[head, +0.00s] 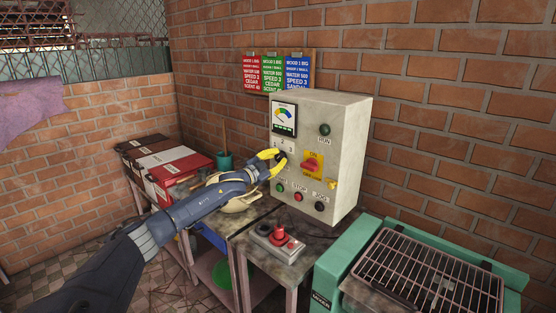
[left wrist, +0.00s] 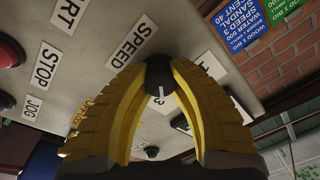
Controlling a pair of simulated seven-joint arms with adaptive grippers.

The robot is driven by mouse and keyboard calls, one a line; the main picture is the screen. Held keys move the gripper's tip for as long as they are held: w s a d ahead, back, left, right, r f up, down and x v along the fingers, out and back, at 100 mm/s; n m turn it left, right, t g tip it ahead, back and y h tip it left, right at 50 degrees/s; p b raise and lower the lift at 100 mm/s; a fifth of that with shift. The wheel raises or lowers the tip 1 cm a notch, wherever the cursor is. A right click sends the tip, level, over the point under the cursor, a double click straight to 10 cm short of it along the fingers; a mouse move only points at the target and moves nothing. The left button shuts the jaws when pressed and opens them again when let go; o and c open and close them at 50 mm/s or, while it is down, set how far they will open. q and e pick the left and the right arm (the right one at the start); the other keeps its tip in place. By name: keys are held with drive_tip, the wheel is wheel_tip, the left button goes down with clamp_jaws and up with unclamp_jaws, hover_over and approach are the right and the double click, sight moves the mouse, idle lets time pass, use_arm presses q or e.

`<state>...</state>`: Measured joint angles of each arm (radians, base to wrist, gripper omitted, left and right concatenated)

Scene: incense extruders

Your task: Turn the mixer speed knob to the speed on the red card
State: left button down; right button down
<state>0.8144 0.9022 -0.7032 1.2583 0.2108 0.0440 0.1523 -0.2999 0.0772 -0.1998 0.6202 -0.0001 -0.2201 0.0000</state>
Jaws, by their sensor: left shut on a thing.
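The grey control box (head: 345,140) stands on the table against the brick wall. Its black speed knob (left wrist: 158,72) sits beside the SPEED label (left wrist: 128,45). My left gripper (head: 279,157) reaches the box's front; its yellow fingers (left wrist: 160,80) are shut on the knob from both sides. A digit that looks like 3 shows on a white label between the fingers.
The box front also carries a red switch on a yellow plate (head: 312,165), a gauge (head: 284,117) and several push buttons. A red emergency button unit (head: 278,239) lies in front. A green machine with a grille (head: 430,275) stands at right; red boxes (head: 180,178) at left.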

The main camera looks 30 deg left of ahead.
use_arm(q)
drive_tip(key=shift+d+m, duration=0.1)
drive_tip(key=shift+m, duration=0.5)
drive_tip(key=c, duration=1)
unclamp_jaws()
drive_tip(key=s+a+f, duration=0.1)
drive_tip(key=s+a, duration=0.1)
drive_tip(key=s, duration=0.9)
drive_tip(key=shift+s, duration=0.35)
drive_tip(key=shift+a, duration=0.1)
